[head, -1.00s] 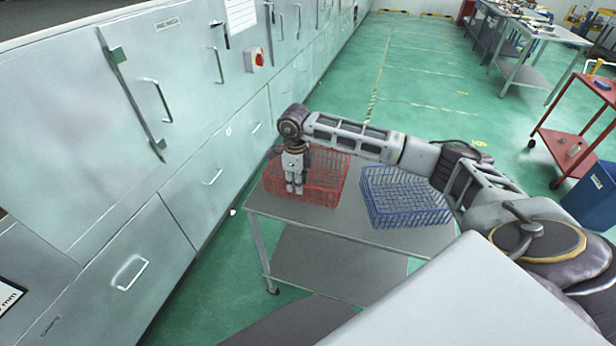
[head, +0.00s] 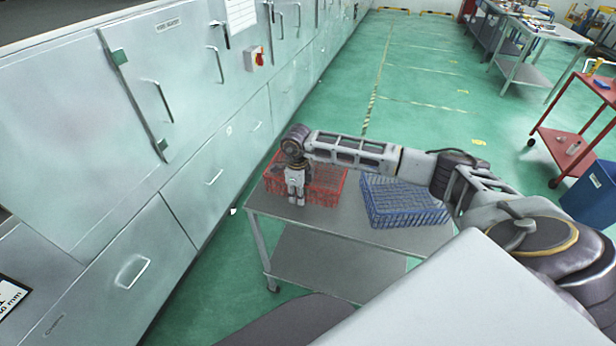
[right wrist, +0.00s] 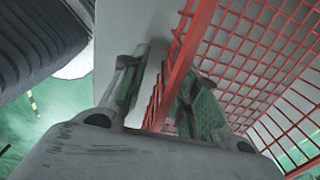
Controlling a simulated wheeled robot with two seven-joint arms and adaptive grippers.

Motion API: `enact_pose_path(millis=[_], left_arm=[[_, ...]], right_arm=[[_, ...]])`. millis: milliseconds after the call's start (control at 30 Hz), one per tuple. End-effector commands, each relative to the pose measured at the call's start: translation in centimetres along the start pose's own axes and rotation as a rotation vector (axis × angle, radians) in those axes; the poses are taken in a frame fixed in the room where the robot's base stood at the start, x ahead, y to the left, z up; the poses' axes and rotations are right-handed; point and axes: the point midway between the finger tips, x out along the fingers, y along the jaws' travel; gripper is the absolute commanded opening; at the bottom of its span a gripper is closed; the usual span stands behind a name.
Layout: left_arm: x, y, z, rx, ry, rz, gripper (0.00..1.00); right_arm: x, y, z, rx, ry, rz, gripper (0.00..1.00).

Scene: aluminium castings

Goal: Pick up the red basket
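The red wire basket (head: 327,187) sits on the grey table at its far left end. My right gripper (head: 297,202) points down at the basket's near left side and partly hides it. In the right wrist view my right gripper (right wrist: 164,72) has its fingers apart, one on each side of the red basket wall (right wrist: 186,62). A gap shows between the left finger and the wall; whether the right finger touches it I cannot tell. My left gripper is not in view.
A blue wire basket (head: 402,203) stands on the grey table (head: 335,222), right of the red one. Grey cabinets (head: 190,130) line the left side. A red trolley (head: 570,150) and a blue bin (head: 592,195) stand at the right. Green floor is clear behind the table.

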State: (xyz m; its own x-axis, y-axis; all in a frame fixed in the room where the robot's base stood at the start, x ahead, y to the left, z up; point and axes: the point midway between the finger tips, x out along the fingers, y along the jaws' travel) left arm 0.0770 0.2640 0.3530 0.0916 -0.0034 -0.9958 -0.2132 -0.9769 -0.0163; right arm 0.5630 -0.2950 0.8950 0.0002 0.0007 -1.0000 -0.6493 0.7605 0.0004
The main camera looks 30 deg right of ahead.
Motion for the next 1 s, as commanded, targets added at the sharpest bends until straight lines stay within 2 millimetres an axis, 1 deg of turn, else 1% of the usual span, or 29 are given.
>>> enact_pose_path(millis=[167, 267, 400, 1000], left_arm=[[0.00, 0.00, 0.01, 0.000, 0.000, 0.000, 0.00], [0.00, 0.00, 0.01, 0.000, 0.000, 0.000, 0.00], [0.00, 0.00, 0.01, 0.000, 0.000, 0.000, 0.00], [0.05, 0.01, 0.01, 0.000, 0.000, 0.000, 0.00]], right_arm=[[-0.02, 0.01, 0.01, 0.000, 0.000, 0.000, 0.30], [-0.03, 0.01, 0.02, 0.000, 0.000, 0.000, 0.19], [-0.03, 0.01, 0.02, 0.000, 0.000, 0.000, 0.01], [-0.34, -0.04, 0.08, 0.000, -0.003, -0.001, 0.00]])
